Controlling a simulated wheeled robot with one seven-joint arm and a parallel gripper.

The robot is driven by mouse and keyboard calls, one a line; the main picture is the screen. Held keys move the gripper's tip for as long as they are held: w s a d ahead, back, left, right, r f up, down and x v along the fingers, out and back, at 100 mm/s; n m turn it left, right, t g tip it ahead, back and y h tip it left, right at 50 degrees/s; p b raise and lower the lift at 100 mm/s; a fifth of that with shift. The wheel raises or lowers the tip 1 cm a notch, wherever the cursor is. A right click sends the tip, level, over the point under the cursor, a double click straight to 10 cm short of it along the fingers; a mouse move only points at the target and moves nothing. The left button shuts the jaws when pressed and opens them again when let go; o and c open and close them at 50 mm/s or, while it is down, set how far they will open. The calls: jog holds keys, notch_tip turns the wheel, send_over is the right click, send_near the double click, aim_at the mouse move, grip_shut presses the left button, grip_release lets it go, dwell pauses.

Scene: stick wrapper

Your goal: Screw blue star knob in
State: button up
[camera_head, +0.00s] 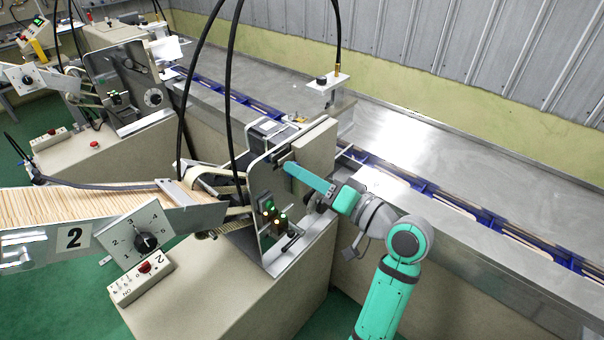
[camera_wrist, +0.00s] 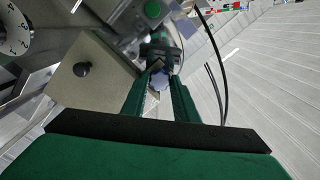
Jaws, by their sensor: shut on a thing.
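The blue star knob (camera_wrist: 161,84) shows in the wrist view as a small bluish-violet shape between the ends of my gripper's two green fingers. My gripper (camera_wrist: 160,76) is shut on it. The knob's far side and its threaded part are hidden, so I cannot tell how deep it sits. In the head view my gripper (camera_head: 290,168) reaches left to the upright metal plate (camera_head: 265,185) of the stick-wrapping machine. The fingers hide the knob there.
A control box with a dial (camera_head: 137,242) and a feed tray of sticks (camera_head: 100,205) stand at left. Black hoses (camera_head: 232,90) rise behind the plate. A blue-edged conveyor (camera_head: 450,198) runs behind my arm. A second similar machine (camera_head: 125,85) stands at the back left.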

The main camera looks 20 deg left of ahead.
jog(key=m, duration=1.8)
jog(key=o, duration=0.9)
jog(key=shift+o, duration=0.2)
